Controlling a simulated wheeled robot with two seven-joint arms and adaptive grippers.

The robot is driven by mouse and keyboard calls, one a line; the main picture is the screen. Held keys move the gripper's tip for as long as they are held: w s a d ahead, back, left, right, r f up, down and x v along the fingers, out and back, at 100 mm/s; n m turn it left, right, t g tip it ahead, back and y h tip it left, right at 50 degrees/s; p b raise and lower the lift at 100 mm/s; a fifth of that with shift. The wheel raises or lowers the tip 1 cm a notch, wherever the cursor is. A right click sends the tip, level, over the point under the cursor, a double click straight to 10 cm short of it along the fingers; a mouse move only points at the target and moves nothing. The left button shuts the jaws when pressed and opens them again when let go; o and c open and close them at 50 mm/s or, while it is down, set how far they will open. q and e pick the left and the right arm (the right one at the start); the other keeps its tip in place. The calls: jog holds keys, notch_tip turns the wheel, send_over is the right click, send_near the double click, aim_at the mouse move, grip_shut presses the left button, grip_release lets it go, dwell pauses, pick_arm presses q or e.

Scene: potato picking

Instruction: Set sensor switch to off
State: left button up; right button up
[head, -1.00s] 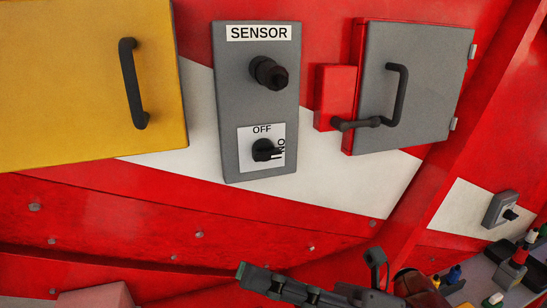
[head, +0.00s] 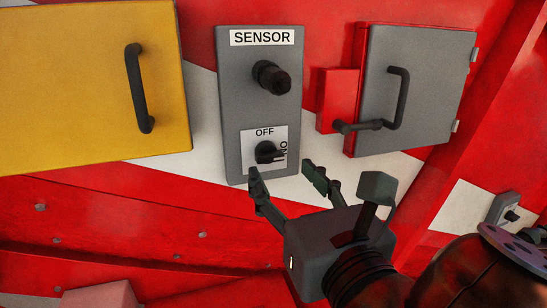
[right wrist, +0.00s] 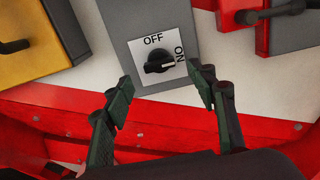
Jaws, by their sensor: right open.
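The sensor switch (head: 266,152) is a black rotary knob on a white plate marked OFF at the top and ON at the right. Its white mark points right, toward ON. It sits low on the grey SENSOR panel (head: 233,110), below a black round connector (head: 271,77). My right gripper (head: 285,175) is open and empty, just below the switch and apart from it. In the right wrist view the knob (right wrist: 160,62) lies ahead of and between the spread fingers (right wrist: 163,88). My left gripper is not in view.
A yellow door (head: 70,80) with a black handle (head: 138,88) is at the left. A grey door (head: 430,75) with a handle and a red block (head: 338,95) is at the right. Another small switch box (head: 503,209) is at the far right. The wall (head: 160,220) is red and white.

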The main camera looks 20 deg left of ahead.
aim_at(272, 160)
jog(key=p+x, duration=0.1)
jog(key=x, duration=0.4)
jog(key=shift+a+p, duration=0.1)
jog(key=shift+p, duration=0.2)
jog(key=shift+w+a, duration=0.2)
jog(key=shift+w, duration=0.15)
jog(key=shift+f, duration=0.1)
jog(key=shift+c, duration=0.2)
jog(key=c, duration=1.1)
